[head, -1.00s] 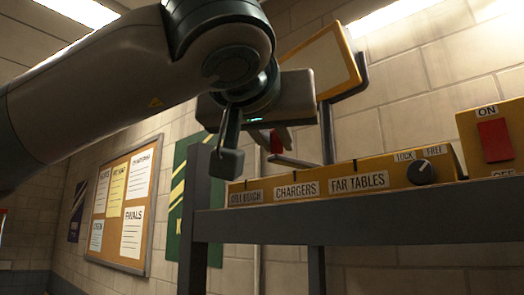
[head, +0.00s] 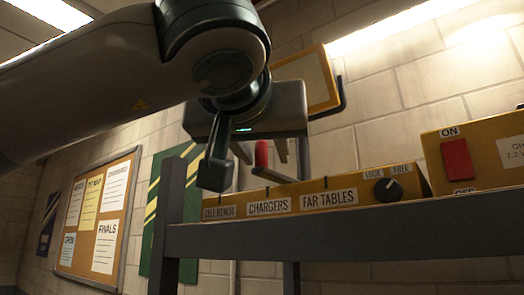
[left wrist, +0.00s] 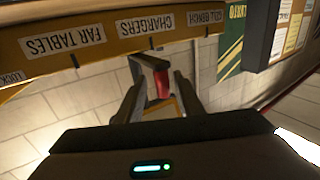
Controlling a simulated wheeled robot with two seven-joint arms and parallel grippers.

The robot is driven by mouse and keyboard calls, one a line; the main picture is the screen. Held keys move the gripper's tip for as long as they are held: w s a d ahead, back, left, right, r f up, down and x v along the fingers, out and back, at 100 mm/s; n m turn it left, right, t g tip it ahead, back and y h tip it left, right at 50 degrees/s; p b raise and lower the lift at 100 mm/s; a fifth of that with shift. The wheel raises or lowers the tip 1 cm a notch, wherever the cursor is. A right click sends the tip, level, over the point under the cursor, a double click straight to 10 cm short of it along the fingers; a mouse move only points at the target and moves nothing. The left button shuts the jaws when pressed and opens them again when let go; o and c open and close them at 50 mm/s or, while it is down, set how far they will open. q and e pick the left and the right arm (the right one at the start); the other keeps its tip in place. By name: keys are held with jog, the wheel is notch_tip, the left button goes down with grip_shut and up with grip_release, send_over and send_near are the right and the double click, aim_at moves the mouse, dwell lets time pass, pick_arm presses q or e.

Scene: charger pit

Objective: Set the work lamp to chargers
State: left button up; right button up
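The yellow selector box (head: 340,183) carries the labels CELL BENCH, CHARGERS (head: 269,206) and FAR TABLES (head: 329,198). Its black knob (head: 387,190) has its mark toward FREE. A red handle (head: 261,154) stands at the end of a dark bar (head: 274,176) behind the box; its exact setting is unclear. My left gripper (head: 263,150) is open, its fingers apart with the red handle between them. In the left wrist view the red handle (left wrist: 162,84) also shows between the fingers (left wrist: 158,103), with no clear grip on it. The yellow-framed lamp panel (head: 305,80) is behind. My right gripper is out of view.
A yellow box with a red ON/OFF switch (head: 457,160) stands at the right. A dark rail (head: 350,231) runs in front of the boxes. A noticeboard (head: 98,215) and green banner (head: 160,225) hang on the wall at left.

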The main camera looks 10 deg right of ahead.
pick_arm(q)
jog(key=shift+a, duration=0.15)
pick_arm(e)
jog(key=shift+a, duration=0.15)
